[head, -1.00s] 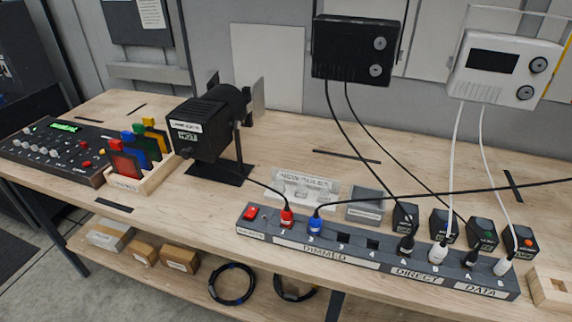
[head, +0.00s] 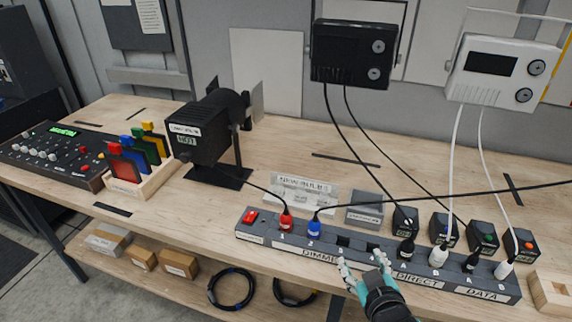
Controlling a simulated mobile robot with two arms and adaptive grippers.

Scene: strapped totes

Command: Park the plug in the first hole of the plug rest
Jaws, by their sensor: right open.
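A red plug (head: 285,222) and a blue plug (head: 314,227) stand upright in the dimmed part of the grey power strip (head: 258,229). Black plugs (head: 406,249) and white plugs (head: 438,255) stand in its direct and data parts. No label I can read marks the plug rest; a wooden block (head: 551,293) with a recess sits at the right bench edge, and I cannot tell if it is the rest. My right gripper (head: 360,260) is open and empty, over the strip's front edge near the empty dimmed sockets. My left gripper is out of view.
A black stage lamp (head: 205,130) and a wooden rack of coloured filters (head: 150,182) stand left of the strip. A clear labelled holder (head: 303,190) and grey box (head: 365,211) sit behind it. Cables cross the bench (head: 270,160); several small black boxes stand behind the right sockets.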

